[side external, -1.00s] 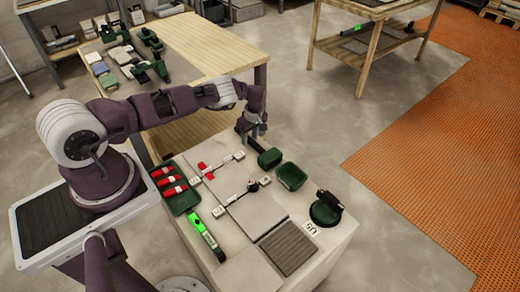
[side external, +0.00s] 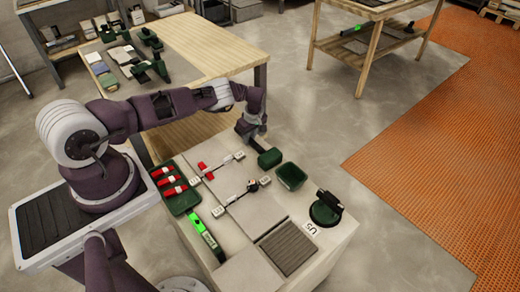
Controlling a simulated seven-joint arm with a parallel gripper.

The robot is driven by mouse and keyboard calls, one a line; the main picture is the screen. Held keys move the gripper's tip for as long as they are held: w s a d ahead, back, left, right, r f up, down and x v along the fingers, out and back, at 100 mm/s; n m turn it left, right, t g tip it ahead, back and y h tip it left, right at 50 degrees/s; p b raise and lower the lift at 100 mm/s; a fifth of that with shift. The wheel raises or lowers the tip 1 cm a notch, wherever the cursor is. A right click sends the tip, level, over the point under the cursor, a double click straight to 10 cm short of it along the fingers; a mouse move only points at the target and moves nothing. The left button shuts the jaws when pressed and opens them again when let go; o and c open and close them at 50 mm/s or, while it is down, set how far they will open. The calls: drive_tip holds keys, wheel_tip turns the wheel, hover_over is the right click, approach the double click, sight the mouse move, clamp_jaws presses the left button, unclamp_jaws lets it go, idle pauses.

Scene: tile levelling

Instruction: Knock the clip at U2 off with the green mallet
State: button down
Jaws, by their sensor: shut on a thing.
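My gripper (side external: 250,129) is over the far edge of the work block. It is shut, apparently on the green mallet, whose dark green head (side external: 269,158) shows just below and to the right; the grip itself is too small to make out. Grey tiles (side external: 258,212) lie on the block, with small white tags at the joint ends. A red clip piece (side external: 205,169) stands on the far joint, left of the mallet head. A dark piece with a little red (side external: 252,186) stands on the nearer joint. The tag lettering there is too small to read, so I cannot tell which is U2.
A green tray of red wedges (side external: 180,206) lies at the block's left. A bright green level (side external: 206,234) lies in front. An open green bin (side external: 291,176) and a dark green suction cup (side external: 326,208) are at the right. A ribbed grey tile (side external: 288,248) lies near the front.

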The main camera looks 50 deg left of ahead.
drive_tip(key=v, duration=0.2)
drive_tip(key=a+v, duration=0.1)
drive_tip(key=v, duration=0.5)
drive_tip(key=shift+a+r, duration=0.15)
drive_tip(key=shift+a, duration=0.15)
drive_tip(key=s+a+r, duration=0.3)
drive_tip(key=s+a, duration=0.1)
drive_tip(key=a, duration=0.5)
drive_tip(key=shift+y, duration=0.3)
drive_tip(key=shift+d+x, duration=0.25)
drive_tip(key=shift+x, duration=1)
drive_tip(key=shift+d+x, duration=0.25)
drive_tip(key=shift+x, duration=0.95)
drive_tip(key=shift+d+x, duration=0.2)
drive_tip(key=shift+x, duration=1.05)
drive_tip(key=shift+f, duration=0.2)
